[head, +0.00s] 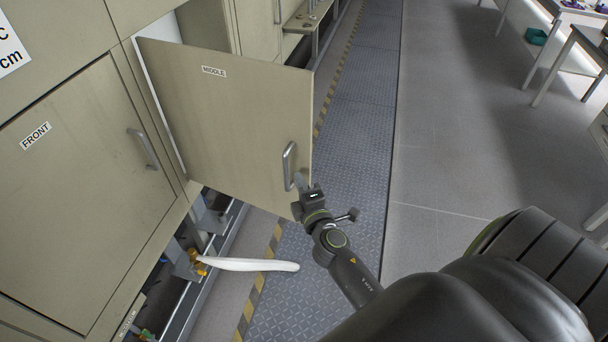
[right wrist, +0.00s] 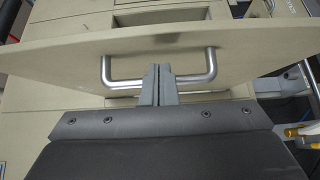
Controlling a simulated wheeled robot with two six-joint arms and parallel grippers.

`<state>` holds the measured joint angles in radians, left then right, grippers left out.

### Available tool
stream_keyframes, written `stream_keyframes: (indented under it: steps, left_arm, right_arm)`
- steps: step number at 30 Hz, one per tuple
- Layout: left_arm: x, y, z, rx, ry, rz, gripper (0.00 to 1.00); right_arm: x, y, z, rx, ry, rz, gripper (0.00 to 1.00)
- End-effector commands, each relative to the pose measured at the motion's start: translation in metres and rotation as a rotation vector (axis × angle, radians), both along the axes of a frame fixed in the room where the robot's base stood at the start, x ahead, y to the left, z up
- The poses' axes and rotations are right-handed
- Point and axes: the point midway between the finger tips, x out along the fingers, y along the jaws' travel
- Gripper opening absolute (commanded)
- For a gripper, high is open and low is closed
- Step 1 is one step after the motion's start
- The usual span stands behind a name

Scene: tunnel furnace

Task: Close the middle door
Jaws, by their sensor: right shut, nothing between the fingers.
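The middle door (head: 220,125) is a beige panel labelled MIDDLE, swung open from the furnace wall over the walkway. Its metal bar handle (head: 289,166) is near the free edge. My right gripper (head: 300,181) is at the handle with its fingers shut and empty. In the right wrist view the two fingertips (right wrist: 158,72) are together between the legs of the handle (right wrist: 212,68), close to the door (right wrist: 160,42). I cannot tell whether they touch the bar or the panel. My left gripper is not in view.
The closed front door (head: 80,190) is left of the middle door. A white curved piece (head: 250,264) and yellow fittings (head: 197,262) are below it. The patterned walkway (head: 355,130) is clear. Tables (head: 570,45) stand at the far right.

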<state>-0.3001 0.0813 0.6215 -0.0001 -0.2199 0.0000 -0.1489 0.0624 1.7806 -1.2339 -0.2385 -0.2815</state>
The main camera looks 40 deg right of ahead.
Motion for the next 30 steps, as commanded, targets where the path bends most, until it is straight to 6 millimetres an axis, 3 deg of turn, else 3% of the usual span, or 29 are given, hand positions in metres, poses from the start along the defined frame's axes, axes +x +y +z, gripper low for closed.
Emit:
stream_keyframes:
  steps: [7,23,30]
  left_arm:
    - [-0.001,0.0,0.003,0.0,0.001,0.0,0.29]
    - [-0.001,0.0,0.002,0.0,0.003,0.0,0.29]
    - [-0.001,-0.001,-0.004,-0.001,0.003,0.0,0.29]
  right_arm:
    - [0.01,-0.017,0.001,0.0,-0.001,0.0,0.0]
    - [0.013,-0.021,-0.001,0.0,0.0,0.008,0.0]
    - [0.026,-0.041,-0.004,-0.004,-0.002,0.061,0.0]
